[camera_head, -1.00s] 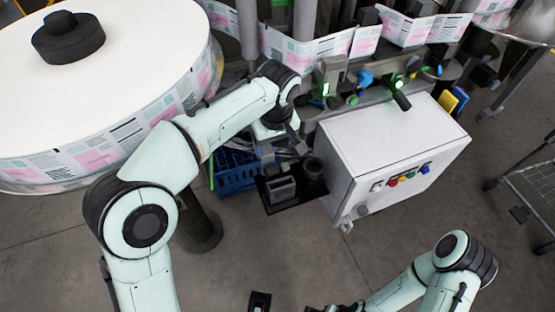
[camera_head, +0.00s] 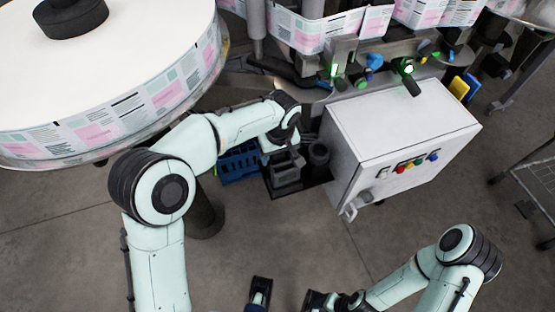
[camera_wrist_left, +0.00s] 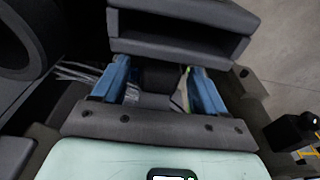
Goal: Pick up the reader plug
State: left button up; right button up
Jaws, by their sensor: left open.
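I cannot make out the reader plug for certain. A dark piece (camera_wrist_left: 160,76) shows between my left gripper's fingers in the left wrist view, and I cannot tell whether it is the plug. My left gripper (camera_wrist_left: 162,88) is open, its two blue fingers apart on either side of that piece. In the head view my left gripper (camera_head: 285,152) is mostly hidden by its own wrist, over a dark grey box (camera_head: 287,180). The box (camera_wrist_left: 180,40) also stands just ahead of the fingertips in the wrist view. My right gripper (camera_head: 288,298) is low at the bottom edge, partly cut off.
A white cabinet (camera_head: 400,130) with coloured buttons is further right. A blue crate (camera_head: 238,163) is on the left. A big white label reel (camera_head: 110,75) fills the upper left. The floor in front is clear.

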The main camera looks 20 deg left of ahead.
pick_arm(q)
jog(key=shift+f, duration=0.1)
jog(key=shift+c, duration=0.3)
jog(key=c, duration=1)
notch_tip(320, 180, up, 20)
jog(key=p, duration=0.4)
